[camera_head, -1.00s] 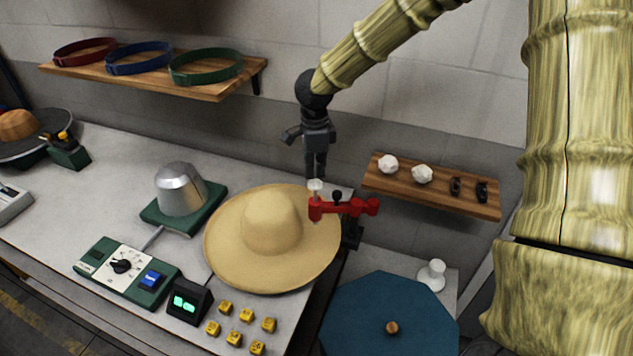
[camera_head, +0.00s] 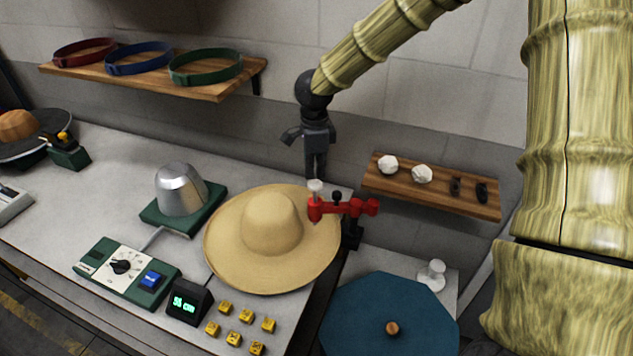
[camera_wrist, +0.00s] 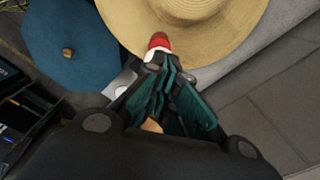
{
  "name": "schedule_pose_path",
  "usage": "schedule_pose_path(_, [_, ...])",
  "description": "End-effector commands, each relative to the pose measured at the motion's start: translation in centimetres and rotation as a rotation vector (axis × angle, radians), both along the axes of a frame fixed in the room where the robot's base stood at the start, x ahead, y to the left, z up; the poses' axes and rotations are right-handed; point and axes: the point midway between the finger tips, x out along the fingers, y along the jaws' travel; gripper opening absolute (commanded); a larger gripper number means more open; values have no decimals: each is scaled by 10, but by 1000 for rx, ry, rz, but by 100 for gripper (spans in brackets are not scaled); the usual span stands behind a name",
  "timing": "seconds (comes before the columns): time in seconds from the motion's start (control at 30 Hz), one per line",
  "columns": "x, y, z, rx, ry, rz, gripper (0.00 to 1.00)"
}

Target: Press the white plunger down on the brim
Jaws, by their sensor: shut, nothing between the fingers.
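The straw hat (camera_head: 271,225) lies on the table with its wide brim flat, and its brim also shows at the top of the wrist view (camera_wrist: 225,35). The white plunger (camera_head: 315,186) stands on top of the red tool (camera_head: 345,208) at the brim's right edge. In the wrist view the red part (camera_wrist: 159,41) is just beyond my fingertips, with a white piece (camera_wrist: 153,54) at their ends. My gripper (camera_head: 316,174) points straight down, fingers shut and empty, directly over the plunger. Whether the fingertips touch the plunger is unclear.
A metal dome on a green base (camera_head: 181,193), a dial box (camera_head: 125,270), a display (camera_head: 188,302) and several yellow blocks (camera_head: 247,315) surround the hat. A wooden shelf (camera_head: 432,188) is to the right. A blue octagonal top (camera_head: 390,318) is at the lower right.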

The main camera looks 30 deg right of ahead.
Motion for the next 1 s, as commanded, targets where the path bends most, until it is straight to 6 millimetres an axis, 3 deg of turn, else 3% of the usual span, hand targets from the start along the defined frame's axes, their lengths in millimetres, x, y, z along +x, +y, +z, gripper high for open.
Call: schedule_pose_path(1.0, [0,0,-23,0,0,0,0])
